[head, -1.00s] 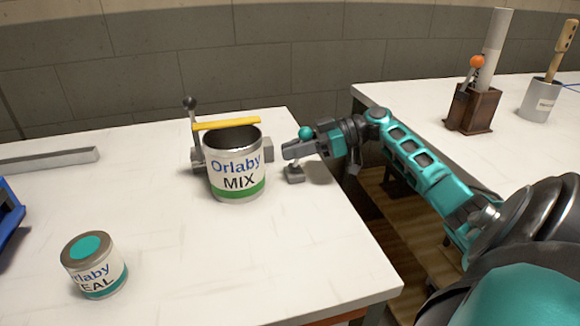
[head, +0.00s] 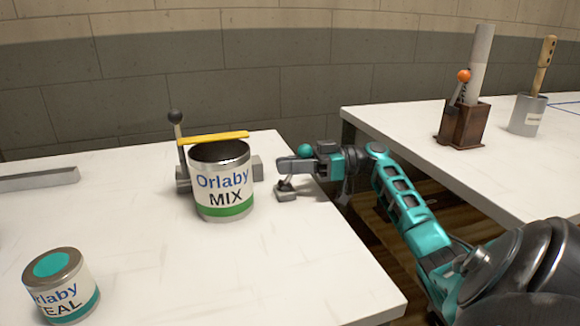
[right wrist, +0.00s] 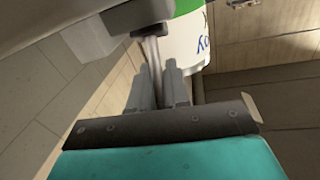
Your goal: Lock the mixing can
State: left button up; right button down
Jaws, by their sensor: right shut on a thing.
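The mixing can (head: 222,180), white with "Orlaby MIX" and a green band, stands upright and open-topped on the white table. A yellow bar (head: 205,138) spans above its mouth. A grey clamp block (head: 257,168) shows at its right side. A black-knobbed lever (head: 176,122) stands upright at its left. My right gripper (head: 282,165) is right of the can, shut on the shaft of a teal-knobbed lever (head: 305,150) rising from a small grey base (head: 286,193). The right wrist view shows the shaft (right wrist: 152,60) between the fingers, with part of the can beyond. My left gripper is not in view.
A small "Orlaby" can with a teal top (head: 60,286) stands at the front left. A grey rail (head: 38,179) lies at far left. The second table, across a gap, holds a brown holder (head: 462,126) and a grey cup (head: 527,115). The front table middle is clear.

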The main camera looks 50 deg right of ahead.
jog(key=c, duration=1.1)
grip_release()
jog(key=shift+d+r, duration=0.2)
jog(key=shift+r, duration=0.35)
jog(key=shift+o, duration=0.7)
jog(key=shift+f, duration=0.2)
jog(key=v, duration=0.7)
jog(key=shift+s, duration=0.2)
jog(key=shift+d, duration=0.15)
